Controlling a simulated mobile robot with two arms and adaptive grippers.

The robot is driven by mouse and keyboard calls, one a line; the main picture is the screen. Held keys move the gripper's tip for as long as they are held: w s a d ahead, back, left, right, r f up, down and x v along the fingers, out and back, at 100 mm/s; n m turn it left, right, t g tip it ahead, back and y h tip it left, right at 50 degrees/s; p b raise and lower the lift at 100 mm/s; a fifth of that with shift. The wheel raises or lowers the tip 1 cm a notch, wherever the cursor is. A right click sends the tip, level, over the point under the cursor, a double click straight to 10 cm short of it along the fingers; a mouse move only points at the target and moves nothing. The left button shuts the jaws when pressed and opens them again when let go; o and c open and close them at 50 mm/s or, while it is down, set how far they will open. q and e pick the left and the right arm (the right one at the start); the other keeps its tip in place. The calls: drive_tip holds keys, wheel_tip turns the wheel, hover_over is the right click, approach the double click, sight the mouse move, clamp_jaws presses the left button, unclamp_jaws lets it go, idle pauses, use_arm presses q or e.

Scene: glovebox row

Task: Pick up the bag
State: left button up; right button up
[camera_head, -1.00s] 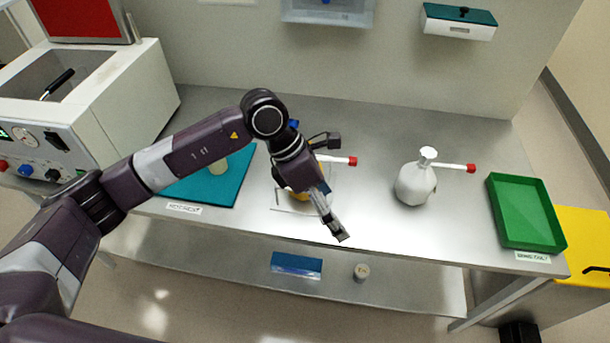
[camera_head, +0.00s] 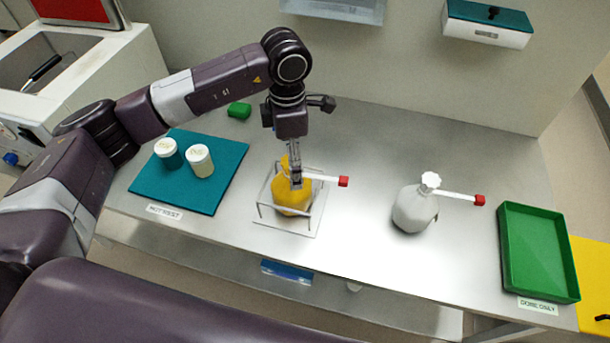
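A yellow bag (camera_head: 290,198) stands upright in a small clear-framed stand (camera_head: 313,222) at the middle of the metal bench. A white strip with a red end (camera_head: 343,181) sticks out to the right from its neck. My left gripper (camera_head: 296,182) points down at the top of the yellow bag, its fingertips overlapping the neck. The fingers show nearly edge-on, so I cannot tell whether they are shut on it. A white bag (camera_head: 412,210) with a tied neck and a similar red-ended strip stands farther right. My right gripper is not in view.
A teal mat (camera_head: 228,178) with two lidded jars (camera_head: 199,160) lies to the left. A green block (camera_head: 239,110) sits behind it. An empty green tray (camera_head: 538,250) is at the right end. Bare bench lies between the stand and the white bag.

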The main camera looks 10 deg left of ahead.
sight(300, 200)
use_arm(q)
drive_tip(key=shift+w+d+f, duration=0.1)
drive_tip(key=shift+w+f, duration=0.1)
drive_tip(key=shift+f, duration=0.15)
drive_tip(key=f, duration=0.1)
drive_tip(key=s+f+p, duration=0.1)
drive_tip(key=f+p, duration=0.1)
drive_tip(key=shift+s+a+f, duration=0.1)
drive_tip(key=shift+s+a, duration=0.1)
drive_tip(key=shift+a, duration=0.05)
wheel_tip(300, 200, down, 4)
drive_tip(key=shift+w+d+r+p, duration=0.1)
drive_tip(key=shift+w+r+p, duration=0.05)
drive_tip(key=shift+p, duration=0.4)
drive_tip(key=c, duration=1.5)
drive_tip(key=shift+w, duration=0.1)
drive_tip(key=shift+c, duration=0.6)
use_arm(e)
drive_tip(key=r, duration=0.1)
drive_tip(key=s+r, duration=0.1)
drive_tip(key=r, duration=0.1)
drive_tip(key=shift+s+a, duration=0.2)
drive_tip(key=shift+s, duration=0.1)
use_arm(q)
drive_tip(key=shift+r, duration=0.15)
